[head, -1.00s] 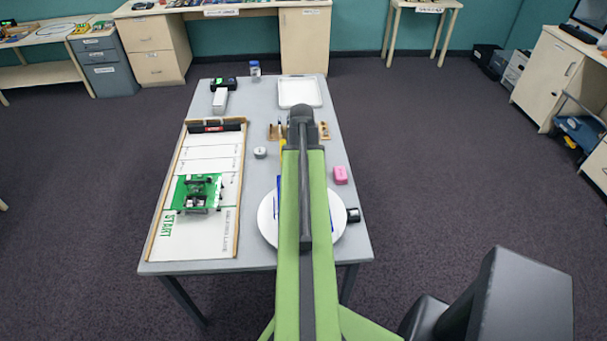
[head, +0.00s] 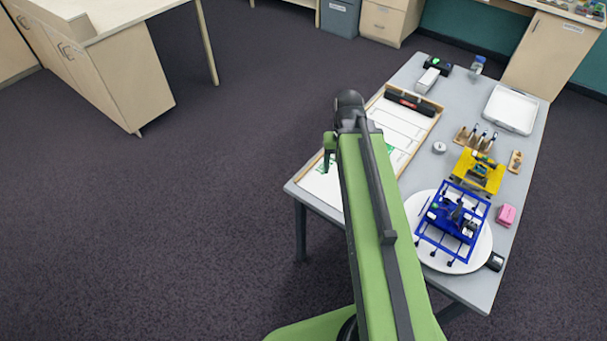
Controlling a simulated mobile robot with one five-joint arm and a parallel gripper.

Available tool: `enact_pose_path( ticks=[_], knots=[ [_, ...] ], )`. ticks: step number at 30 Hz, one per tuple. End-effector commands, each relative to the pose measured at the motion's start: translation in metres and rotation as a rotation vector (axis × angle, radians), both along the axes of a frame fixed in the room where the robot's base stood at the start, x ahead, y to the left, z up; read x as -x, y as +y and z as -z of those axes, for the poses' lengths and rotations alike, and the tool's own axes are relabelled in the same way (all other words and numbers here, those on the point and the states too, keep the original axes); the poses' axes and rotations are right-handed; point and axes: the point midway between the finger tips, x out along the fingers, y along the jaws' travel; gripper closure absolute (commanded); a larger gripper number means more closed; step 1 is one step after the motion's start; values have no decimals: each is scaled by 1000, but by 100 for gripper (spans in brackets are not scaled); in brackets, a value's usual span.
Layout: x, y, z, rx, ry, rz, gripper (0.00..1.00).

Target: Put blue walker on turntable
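The blue walker (head: 456,215), a dark blue frame with legs, sits on the white round turntable (head: 479,254) at the table's near right. My gripper (head: 329,152) is at the far end of my green arm, to the left of the walker and well apart from it. It appears over the left part of the table, by the white track board. Its fingers are mostly hidden, so I cannot tell whether it is open or shut. I see nothing clearly held in it.
A yellow walker (head: 480,170) stands just behind the blue one. A pink block (head: 506,215) lies right of the turntable. The white track board (head: 320,187) is partly hidden by my arm. A white tray (head: 512,108) lies at the back. Open floor lies left.

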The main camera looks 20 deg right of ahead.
Motion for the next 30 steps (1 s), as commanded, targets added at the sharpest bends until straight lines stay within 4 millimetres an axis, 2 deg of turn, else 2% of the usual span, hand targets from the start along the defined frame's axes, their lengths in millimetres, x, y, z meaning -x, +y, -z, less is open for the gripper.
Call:
enact_pose_path(
  ticks=[1,3,6,10,17,23,30],
  knots=[
    [-4,45,0,1,0,-77,35],
    [-6,90,0,1,0,-155,35],
    [-5,132,0,1,0,-229,35],
    [-4,141,0,1,0,-263,35],
    [-4,142,1,0,0,-263,35],
    [-4,142,34,0,0,-262,35],
    [-4,142,27,0,0,-262,36]
  ],
)
